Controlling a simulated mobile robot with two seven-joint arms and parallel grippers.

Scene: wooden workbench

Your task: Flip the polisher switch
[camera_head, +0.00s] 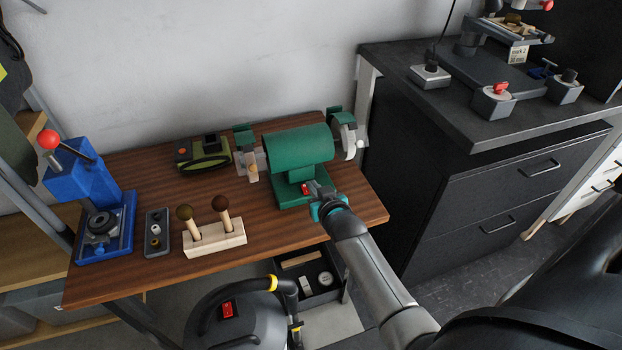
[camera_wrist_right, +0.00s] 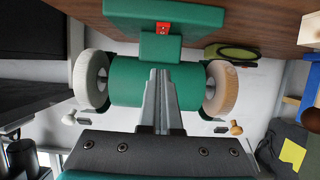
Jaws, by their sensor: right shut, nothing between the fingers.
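The green polisher (camera_head: 299,150) stands on the right part of the wooden workbench, with a wheel at each end. In the right wrist view the polisher body (camera_wrist_right: 125,85) shows between its two pale wheels. Its red switch (camera_head: 305,188) is on the front of the base; it also shows in the right wrist view (camera_wrist_right: 162,27). My right gripper (camera_head: 314,188) is shut and empty, its tips close to the switch in the head view. I cannot tell whether they touch it. The switch's position is too small to read. My left gripper is not in view.
The workbench (camera_head: 150,278) also holds a blue press (camera_head: 85,180), a grey block (camera_head: 157,232), a wooden block with two round-headed handles (camera_head: 215,238) and a green-black tool (camera_head: 202,153). A vacuum (camera_head: 245,318) stands in front. A dark cabinet (camera_head: 480,180) is at the right.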

